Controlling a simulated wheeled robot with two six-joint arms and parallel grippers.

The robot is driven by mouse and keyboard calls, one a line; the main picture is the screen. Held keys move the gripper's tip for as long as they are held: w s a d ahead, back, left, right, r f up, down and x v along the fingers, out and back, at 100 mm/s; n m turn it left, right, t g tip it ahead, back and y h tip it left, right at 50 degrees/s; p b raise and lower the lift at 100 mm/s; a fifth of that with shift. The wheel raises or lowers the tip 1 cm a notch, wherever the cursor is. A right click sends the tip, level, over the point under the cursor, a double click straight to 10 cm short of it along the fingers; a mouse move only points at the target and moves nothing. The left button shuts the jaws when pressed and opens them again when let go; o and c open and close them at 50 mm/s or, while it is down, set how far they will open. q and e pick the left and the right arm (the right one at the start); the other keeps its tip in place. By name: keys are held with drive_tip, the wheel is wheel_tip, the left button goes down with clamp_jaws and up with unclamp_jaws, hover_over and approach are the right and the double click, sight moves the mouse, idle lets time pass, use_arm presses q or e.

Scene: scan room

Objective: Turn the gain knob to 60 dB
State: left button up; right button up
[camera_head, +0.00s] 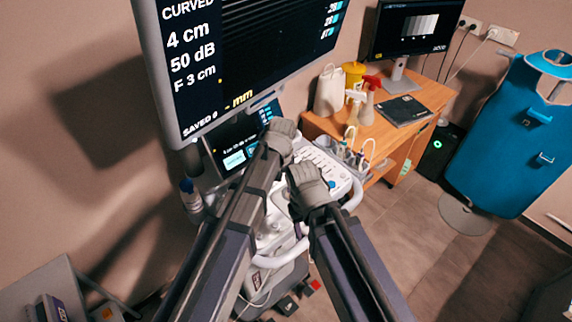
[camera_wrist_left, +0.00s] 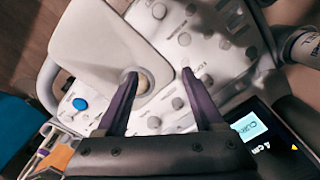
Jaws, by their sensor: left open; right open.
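The ultrasound machine's large monitor (camera_head: 262,50) reads CURVED, 4 cm, 50 dB and F 3 cm. Below it is a smaller touch screen (camera_head: 236,150), partly hidden by my left arm; its corner shows in the left wrist view (camera_wrist_left: 250,130). The control panel (camera_head: 325,160) carries several round grey knobs (camera_wrist_left: 184,39); their labels are too small to read, so I cannot tell which is the gain knob. My left gripper (camera_head: 281,130) is over the panel; its open fingers (camera_wrist_left: 158,73) straddle a cream ball (camera_wrist_left: 146,82). My right gripper (camera_head: 305,178) is over the panel's front; its fingertips are hidden.
A blue knob (camera_wrist_left: 80,104) is on the panel. Bottles (camera_head: 357,103) and a tablet (camera_head: 403,110) are on the wooden desk (camera_head: 432,92). Floor (camera_head: 400,230) is free at the lower right.

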use_arm(q)
drive_tip(key=w+n, duration=0.1)
drive_tip(key=w, duration=0.4)
drive_tip(key=w+d+n, duration=0.1)
drive_tip(key=w, duration=0.5)
drive_tip(key=w+d+n, duration=0.1)
drive_tip(key=w+n, duration=0.1)
drive_tip(key=w, duration=0.3)
drive_tip(key=shift+w+d+h, duration=0.2)
drive_tip(key=shift+w+h, duration=0.1)
drive_tip(key=shift+s, duration=0.1)
wheel_tip(320, 180, down, 8)
drive_tip(key=b, duration=0.8)
drive_tip(key=shift+r, duration=0.1)
clamp_jaws()
